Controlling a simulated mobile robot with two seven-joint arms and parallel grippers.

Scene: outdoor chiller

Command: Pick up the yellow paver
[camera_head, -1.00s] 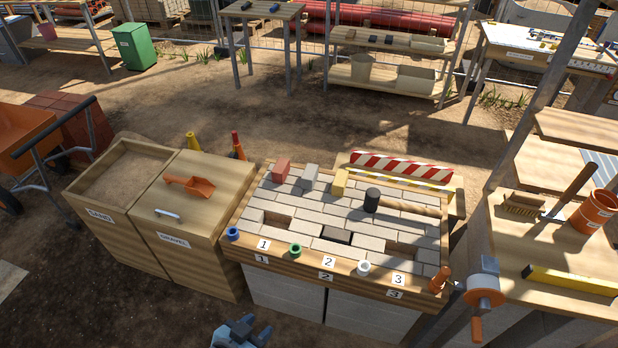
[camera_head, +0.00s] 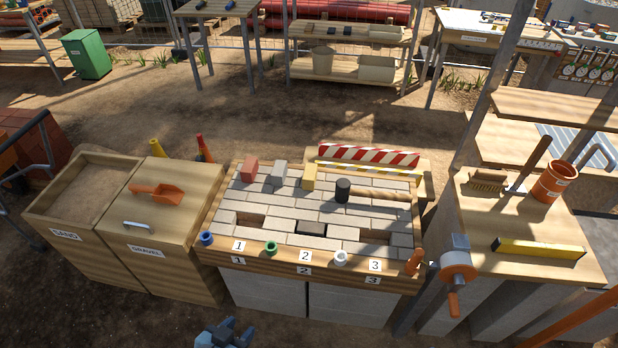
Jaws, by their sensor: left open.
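The yellow paver (camera_head: 309,177) stands on the paved bench top (camera_head: 290,199), near its back edge. A grey paver (camera_head: 279,174) and a red paver (camera_head: 250,168) stand in a row to its left. My left gripper (camera_head: 235,335) shows at the bottom edge, low in front of the bench and well apart from the paver. It is open and empty, and partly cut off by the frame. My right gripper is not in view.
A mallet (camera_head: 343,190) lies just right of the yellow paver. A striped barrier board (camera_head: 368,155) stands behind. Blue, green and white rings (camera_head: 340,258) line the front edge. Sand and gravel bins (camera_head: 180,235) stand left; a side table (camera_head: 480,215) stands right.

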